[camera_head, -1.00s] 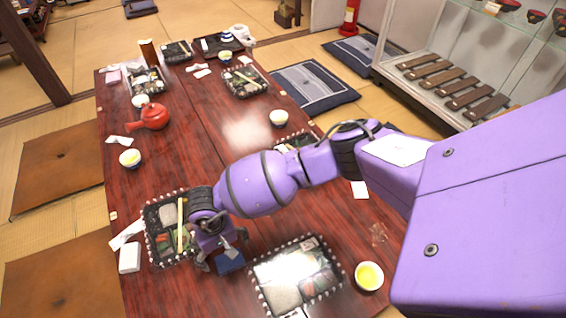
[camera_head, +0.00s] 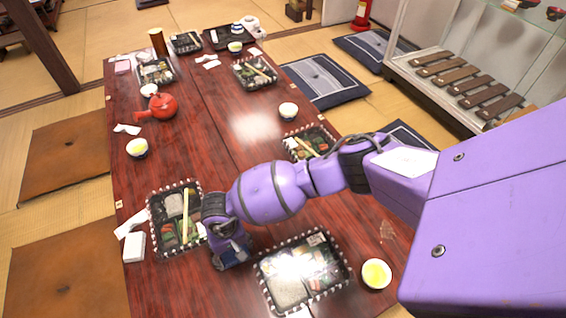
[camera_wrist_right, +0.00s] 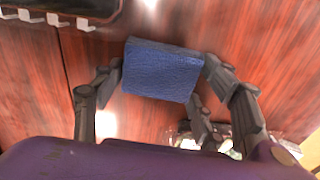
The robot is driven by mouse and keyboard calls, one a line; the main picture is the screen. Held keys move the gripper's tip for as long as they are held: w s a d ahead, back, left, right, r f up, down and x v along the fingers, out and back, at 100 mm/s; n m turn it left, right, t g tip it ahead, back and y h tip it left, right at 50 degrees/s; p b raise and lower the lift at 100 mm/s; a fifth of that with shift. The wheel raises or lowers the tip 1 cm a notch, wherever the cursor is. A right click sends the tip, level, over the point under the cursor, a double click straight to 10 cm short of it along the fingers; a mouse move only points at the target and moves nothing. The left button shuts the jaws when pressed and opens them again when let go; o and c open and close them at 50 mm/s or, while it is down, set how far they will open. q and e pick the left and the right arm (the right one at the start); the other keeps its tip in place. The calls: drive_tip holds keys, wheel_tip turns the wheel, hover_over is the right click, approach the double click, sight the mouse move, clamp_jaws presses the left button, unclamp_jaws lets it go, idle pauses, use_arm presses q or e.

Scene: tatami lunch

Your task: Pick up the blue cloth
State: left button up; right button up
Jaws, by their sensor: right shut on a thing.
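The blue cloth (camera_wrist_right: 160,72) is a small folded block. In the right wrist view it sits between the fingers of my right gripper (camera_wrist_right: 160,80), which are shut on it from both sides. In the head view the right gripper (camera_head: 231,252) is over the table between two bento trays, with the dark blue cloth (camera_head: 232,264) partly hidden under it. I cannot tell whether the cloth touches the table. My left gripper is not in view.
A bento tray (camera_head: 151,222) lies just left of the gripper and another (camera_head: 262,291) just right of it. A cup of tea (camera_head: 376,274) stands at the front right. A red teapot (camera_head: 162,106) is farther back. The table's middle (camera_head: 215,150) is mostly clear.

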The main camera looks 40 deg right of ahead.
drive_tip(key=shift+w+r, duration=0.15)
drive_tip(key=shift+r, duration=0.45)
wheel_tip(320, 180, up, 2)
drive_tip(key=shift+w+r+p, duration=0.15)
drive_tip(key=shift+r+p, duration=0.05)
drive_tip(key=shift+p, duration=0.4)
drive_tip(key=s+a+r+p, duration=0.4)
drive_tip(key=s+a+r, duration=0.3)
drive_tip(key=s, duration=0.5)
wheel_tip(320, 180, up, 3)
drive_tip(key=shift+a+f, duration=0.2)
drive_tip(key=shift+a, duration=0.15)
